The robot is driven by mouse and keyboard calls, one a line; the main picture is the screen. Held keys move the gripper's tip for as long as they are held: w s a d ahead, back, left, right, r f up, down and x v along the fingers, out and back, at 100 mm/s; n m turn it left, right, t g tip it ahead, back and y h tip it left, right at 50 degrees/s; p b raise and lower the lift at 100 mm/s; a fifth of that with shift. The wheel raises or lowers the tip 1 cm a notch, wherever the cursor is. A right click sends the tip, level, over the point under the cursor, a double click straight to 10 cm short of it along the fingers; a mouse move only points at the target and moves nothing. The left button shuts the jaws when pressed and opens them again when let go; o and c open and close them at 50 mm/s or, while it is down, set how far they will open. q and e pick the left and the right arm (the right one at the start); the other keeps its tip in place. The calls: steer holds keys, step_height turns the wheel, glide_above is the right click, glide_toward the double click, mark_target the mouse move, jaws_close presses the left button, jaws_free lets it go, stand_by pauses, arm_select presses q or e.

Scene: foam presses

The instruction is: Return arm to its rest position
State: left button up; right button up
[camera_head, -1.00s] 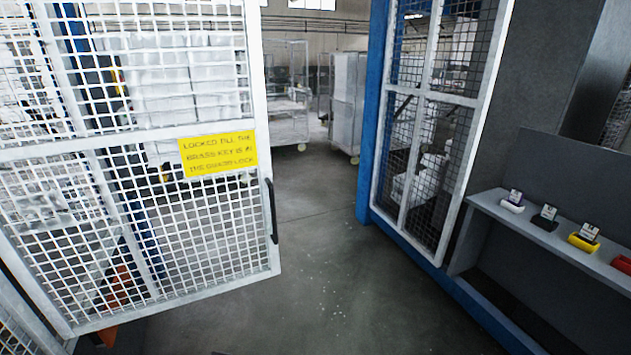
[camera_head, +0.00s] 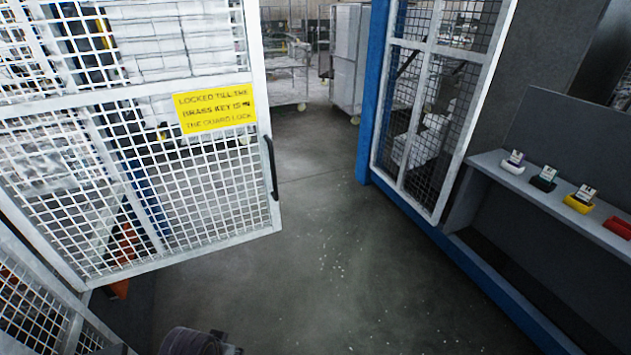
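A dark, rounded part of my own body shows at the bottom edge, left of centre. No gripper fingers can be made out there or elsewhere in the view. Both grippers are out of view, so what they hold, if anything, is hidden. The white mesh guard door (camera_head: 262,95) stands open on the left, with a dark handle (camera_head: 270,168) on its free edge. A yellow sign (camera_head: 215,107) on it reads that it is locked till the brass key is in the guard lock.
A grey shelf (camera_head: 540,193) on the right carries several small blocks: white (camera_head: 513,164), black (camera_head: 543,181), yellow (camera_head: 579,202) and red (camera_head: 617,228). A blue-framed mesh panel (camera_head: 432,120) stands left of it. Tall wheeled cages (camera_head: 348,62) stand behind. The floor (camera_head: 320,240) between is clear.

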arm_select(q)
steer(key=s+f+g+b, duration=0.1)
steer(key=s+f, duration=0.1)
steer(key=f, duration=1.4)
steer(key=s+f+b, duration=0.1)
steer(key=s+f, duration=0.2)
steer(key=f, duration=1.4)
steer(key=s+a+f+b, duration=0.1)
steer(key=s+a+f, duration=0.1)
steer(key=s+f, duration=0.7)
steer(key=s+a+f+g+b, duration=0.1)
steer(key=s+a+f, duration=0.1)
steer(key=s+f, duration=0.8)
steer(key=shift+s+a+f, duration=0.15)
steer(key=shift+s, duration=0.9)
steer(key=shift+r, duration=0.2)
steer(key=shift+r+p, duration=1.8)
steer(key=shift+p, duration=0.1)
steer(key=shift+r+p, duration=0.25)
steer(key=shift+p, duration=0.1)
